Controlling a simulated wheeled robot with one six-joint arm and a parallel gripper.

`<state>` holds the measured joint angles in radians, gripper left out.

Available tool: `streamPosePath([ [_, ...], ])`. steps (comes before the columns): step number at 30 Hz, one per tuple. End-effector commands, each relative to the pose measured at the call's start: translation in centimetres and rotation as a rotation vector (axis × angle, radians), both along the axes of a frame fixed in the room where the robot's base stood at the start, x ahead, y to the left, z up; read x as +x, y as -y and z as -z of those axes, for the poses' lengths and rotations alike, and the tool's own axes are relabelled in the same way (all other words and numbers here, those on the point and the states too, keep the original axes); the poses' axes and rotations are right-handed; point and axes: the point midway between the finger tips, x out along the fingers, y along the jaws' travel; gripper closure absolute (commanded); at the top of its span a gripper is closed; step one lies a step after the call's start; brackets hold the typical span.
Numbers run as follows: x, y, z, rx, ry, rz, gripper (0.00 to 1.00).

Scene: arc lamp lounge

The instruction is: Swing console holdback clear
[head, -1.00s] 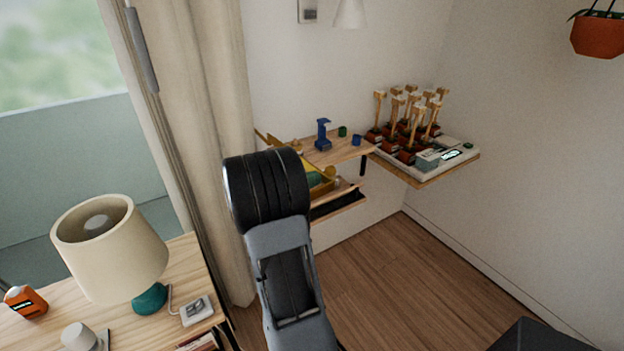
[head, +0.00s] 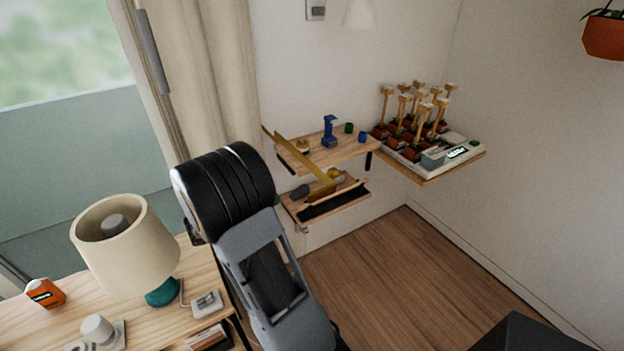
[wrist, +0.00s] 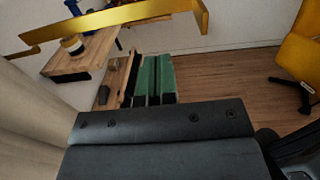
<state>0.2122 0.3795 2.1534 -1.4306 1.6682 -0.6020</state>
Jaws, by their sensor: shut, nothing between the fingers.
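The holdback looks to be a long yellow bar (head: 308,163) on a two-level wooden wall console (head: 345,152). In the head view it slants from the back left of the upper shelf down towards the lower shelf. In the wrist view the yellow bar (wrist: 110,20) crosses the top of the picture, with a bent end at its right. My gripper (wrist: 156,62) has green fingers that lie together, shut and empty. They show below the bar in that picture, apart from it. In the head view my arm hides the gripper.
A blue stand (head: 330,132) and small cups are on the upper shelf. A tray of upright wooden-handled tools (head: 415,120) stands on the right shelf. A lamp (head: 125,245) stands on the near-left table beside the curtain (head: 215,70).

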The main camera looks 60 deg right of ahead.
Motion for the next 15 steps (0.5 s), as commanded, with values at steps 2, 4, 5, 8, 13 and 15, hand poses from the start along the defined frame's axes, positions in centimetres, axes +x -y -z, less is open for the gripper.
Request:
streamPosePath([
  [2, -0.4, 1.0, 0.0, 0.000, 0.000, 0.004, 1.00],
  [4, -0.9, 2.0, -0.1, 0.000, 0.000, 0.007, 1.00],
  [5, -1.1, 2.5, -0.1, 0.000, 0.000, 0.006, 1.00],
  [8, -1.9, 4.3, -0.1, 0.001, -0.001, 0.008, 1.00],
  [13, -3.1, 7.4, -0.1, 0.000, -0.001, 0.009, 1.00],
  [15, -3.6, 8.5, -0.1, 0.001, -0.001, 0.008, 1.00],
])
